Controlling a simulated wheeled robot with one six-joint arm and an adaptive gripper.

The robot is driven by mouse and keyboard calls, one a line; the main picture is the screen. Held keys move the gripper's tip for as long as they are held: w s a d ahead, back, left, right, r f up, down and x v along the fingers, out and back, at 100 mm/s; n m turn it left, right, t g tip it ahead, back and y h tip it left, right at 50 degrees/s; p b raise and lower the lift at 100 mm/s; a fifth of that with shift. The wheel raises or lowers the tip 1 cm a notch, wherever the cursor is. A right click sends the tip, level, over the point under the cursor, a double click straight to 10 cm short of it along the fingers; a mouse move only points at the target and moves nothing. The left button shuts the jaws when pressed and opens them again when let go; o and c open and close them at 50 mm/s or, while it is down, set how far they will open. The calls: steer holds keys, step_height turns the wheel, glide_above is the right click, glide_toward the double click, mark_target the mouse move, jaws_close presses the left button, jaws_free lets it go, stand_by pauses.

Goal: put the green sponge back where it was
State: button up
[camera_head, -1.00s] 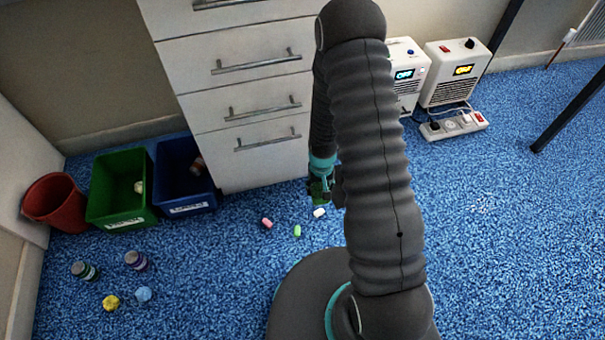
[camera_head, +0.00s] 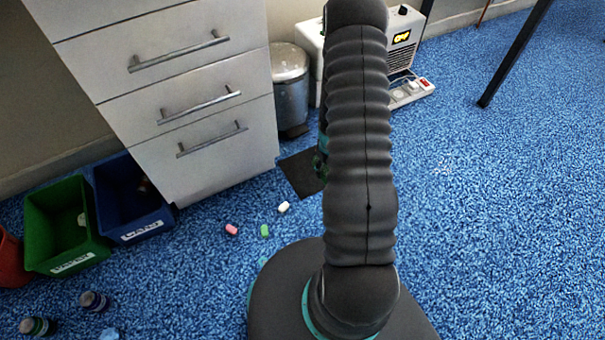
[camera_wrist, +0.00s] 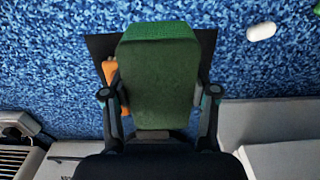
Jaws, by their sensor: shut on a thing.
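The green sponge (camera_wrist: 160,75) fills the middle of the wrist view, gripped between the two fingers of my gripper (camera_wrist: 159,94). Behind it a dark flat mat (camera_wrist: 205,43) lies on the blue floor; the sponge covers most of it. An orange object (camera_wrist: 110,72) shows beside the sponge's left edge, partly hidden. In the head view the dark mat (camera_head: 299,174) lies right of the drawer cabinet. My gripper (camera_head: 321,163) is mostly hidden behind my arm there, and I cannot make out the sponge.
A metal pedal bin (camera_head: 290,92) stands behind the mat, beside the drawer cabinet (camera_head: 215,175). A white piece (camera_head: 284,207), a green piece (camera_head: 265,231) and a pink piece (camera_head: 231,229) lie in front. Green (camera_head: 68,266) and blue (camera_head: 147,230) bins stand left.

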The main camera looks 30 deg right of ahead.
steer(key=b, duration=0.1)
glide_above(302, 175)
step_height(302, 175, down, 6)
steer(key=shift+d+f, duration=0.1)
steer(key=shift+f, duration=0.1)
steer(key=shift+w+f+b, duration=0.1)
steer(key=shift+f+b, duration=0.3)
steer(key=shift+f, duration=1.6)
steer(key=shift+f, duration=0.2)
steer(key=o, duration=1.2)
steer(key=shift+r, duration=0.2)
step_height(302, 175, up, 12)
steer(key=shift+p, duration=0.85)
